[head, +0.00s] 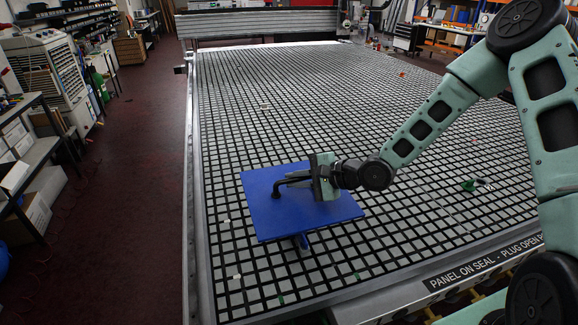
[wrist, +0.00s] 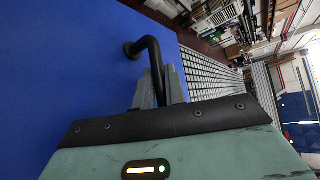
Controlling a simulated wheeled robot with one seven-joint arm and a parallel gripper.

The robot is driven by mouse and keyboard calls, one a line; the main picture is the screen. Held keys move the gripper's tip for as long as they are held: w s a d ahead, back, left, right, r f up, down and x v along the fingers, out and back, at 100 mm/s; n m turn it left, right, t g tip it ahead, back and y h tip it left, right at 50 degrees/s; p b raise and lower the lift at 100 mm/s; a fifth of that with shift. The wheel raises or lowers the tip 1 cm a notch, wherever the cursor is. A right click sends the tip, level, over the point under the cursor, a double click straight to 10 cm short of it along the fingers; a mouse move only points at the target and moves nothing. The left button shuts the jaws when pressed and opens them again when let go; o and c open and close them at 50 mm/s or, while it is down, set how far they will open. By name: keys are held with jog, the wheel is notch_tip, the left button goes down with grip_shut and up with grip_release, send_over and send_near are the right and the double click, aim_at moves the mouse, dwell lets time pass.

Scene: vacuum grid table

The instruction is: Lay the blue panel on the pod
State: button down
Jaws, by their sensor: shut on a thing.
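The blue panel (head: 262,217) is a flat square board over the near left part of the grid table. A black bent handle (head: 277,189) stands up from its top face. My gripper (head: 297,179) is shut on this handle; the wrist view also shows the fingers (wrist: 160,88) closed around the handle (wrist: 148,47), with the blue panel (wrist: 65,60) filling the left.
The grid table (head: 290,90) is largely clear behind and to the right of the panel. A small green object (head: 469,185) lies at the right, and small white and green bits lie in the grid. A metal frame edge (head: 190,190) bounds the table on the left.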

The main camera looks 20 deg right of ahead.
jog(key=shift+w, duration=0.2)
jog(key=shift+r+p, duration=0.25)
jog(key=shift+p, duration=0.4)
jog(key=shift+f+b, duration=2.2)
jog(key=shift+f, duration=1.8)
jog(key=shift+s+f, duration=0.1)
jog(key=shift+f, duration=0.55)
jog(key=c, duration=1.4)
grip_release()
jog(key=shift+o, duration=0.2)
jog(key=shift+d, duration=0.1)
